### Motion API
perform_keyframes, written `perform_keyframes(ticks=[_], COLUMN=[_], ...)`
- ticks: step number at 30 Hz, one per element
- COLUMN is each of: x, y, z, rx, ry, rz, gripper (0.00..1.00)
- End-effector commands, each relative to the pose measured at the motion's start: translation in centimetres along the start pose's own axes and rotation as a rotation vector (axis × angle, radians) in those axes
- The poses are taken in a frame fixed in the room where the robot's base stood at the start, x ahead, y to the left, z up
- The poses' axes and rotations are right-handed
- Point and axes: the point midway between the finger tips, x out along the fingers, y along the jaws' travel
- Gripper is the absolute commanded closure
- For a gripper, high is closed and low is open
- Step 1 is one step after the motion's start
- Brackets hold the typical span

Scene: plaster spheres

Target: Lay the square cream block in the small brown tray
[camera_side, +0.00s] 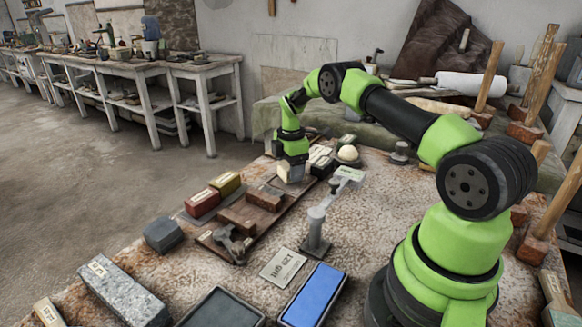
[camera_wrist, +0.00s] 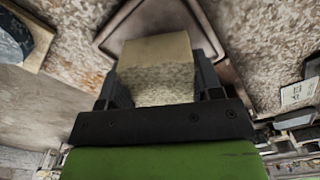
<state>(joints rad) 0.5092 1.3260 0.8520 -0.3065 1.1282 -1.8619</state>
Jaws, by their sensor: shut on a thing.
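The square cream block (camera_side: 291,173) is between the jaws of my gripper (camera_side: 291,165). In the wrist view the block (camera_wrist: 156,62) fills the space between the two dark fingers of my gripper (camera_wrist: 158,84), which are shut on it. A brown tray rim (camera_wrist: 106,36) shows behind the block in the wrist view. In the side view a small brown tray (camera_side: 266,197) appears close below and left of the block. The block hides part of the tray, and I cannot tell whether they touch.
A red block (camera_side: 202,203) and an olive-yellow block (camera_side: 226,184) stand left of the tray. A grey stand (camera_side: 316,235) rises at the front right. A blue-topped block (camera_side: 313,295) and a granite block (camera_side: 122,290) lie in front.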

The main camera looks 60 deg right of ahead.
Motion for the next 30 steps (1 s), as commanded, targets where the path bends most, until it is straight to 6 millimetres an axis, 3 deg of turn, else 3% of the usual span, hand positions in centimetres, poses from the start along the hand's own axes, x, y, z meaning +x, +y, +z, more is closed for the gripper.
perform_keyframes(ticks=[23, 24, 27, 30], x=[1.6, 1.6, 1.5, 1.5], y=[0.0, 0.0, 0.0, 0.0], z=[0.0, 0.0, 0.0, 0.0], rx=[0.001, 0.001, 0.001, 0.001], ry=[0.0, 0.0, 0.0, 0.0], rz=[0.001, 0.001, 0.001, 0.0], gripper=[0.73, 0.34, 0.11, 0.11])
